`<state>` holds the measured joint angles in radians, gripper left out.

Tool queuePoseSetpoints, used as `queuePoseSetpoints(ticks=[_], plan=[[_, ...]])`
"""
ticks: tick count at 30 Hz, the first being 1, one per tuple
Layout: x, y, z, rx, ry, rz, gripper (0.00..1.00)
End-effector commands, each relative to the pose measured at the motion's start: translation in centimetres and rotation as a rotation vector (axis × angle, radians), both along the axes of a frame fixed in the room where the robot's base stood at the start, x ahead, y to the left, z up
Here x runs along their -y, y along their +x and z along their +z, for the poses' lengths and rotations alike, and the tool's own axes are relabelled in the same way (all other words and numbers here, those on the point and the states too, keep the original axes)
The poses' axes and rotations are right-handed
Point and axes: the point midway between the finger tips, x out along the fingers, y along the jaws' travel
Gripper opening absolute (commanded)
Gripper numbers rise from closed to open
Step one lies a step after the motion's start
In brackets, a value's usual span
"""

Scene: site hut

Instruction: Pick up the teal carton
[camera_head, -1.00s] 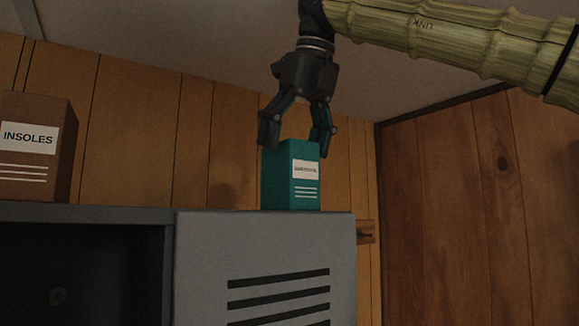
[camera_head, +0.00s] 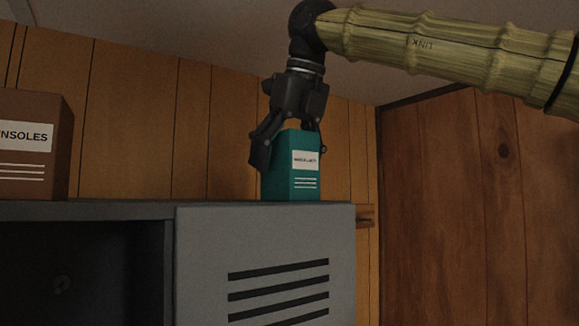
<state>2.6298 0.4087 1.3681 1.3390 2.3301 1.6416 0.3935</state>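The teal carton (camera_head: 291,176) stands upright on top of the grey locker (camera_head: 206,235), near its right end, with a white label and white lines on its front. My gripper (camera_head: 287,153) points down over the carton from above. Its left finger reaches down beside the carton's left side, with its tip apart from or close to the carton. The right finger is mostly hidden behind the carton's upper right. The fingers are spread about the carton's top; I see no grip on it.
The locker top between the cartons is clear. A wood-panelled wall (camera_head: 140,120) stands behind, and another wall is at the right.

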Motion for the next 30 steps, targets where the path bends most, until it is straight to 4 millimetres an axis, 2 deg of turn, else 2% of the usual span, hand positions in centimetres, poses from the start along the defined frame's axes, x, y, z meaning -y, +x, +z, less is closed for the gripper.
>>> queuePoseSetpoints(ticks=[1, 6, 7, 20, 30], plan=[[0.0, 0.0, 0.0, 0.000, 0.000, 0.000, 0.64], [0.0, 0.0, 0.0, 0.000, 0.000, 0.000, 0.33], [0.0, 0.0, 0.0, 0.000, 0.000, 0.000, 0.30], [0.0, 0.0, 0.3, 0.001, 0.001, -0.001, 0.30], [-0.1, 0.0, 2.5, 0.001, 0.001, 0.000, 0.30]])
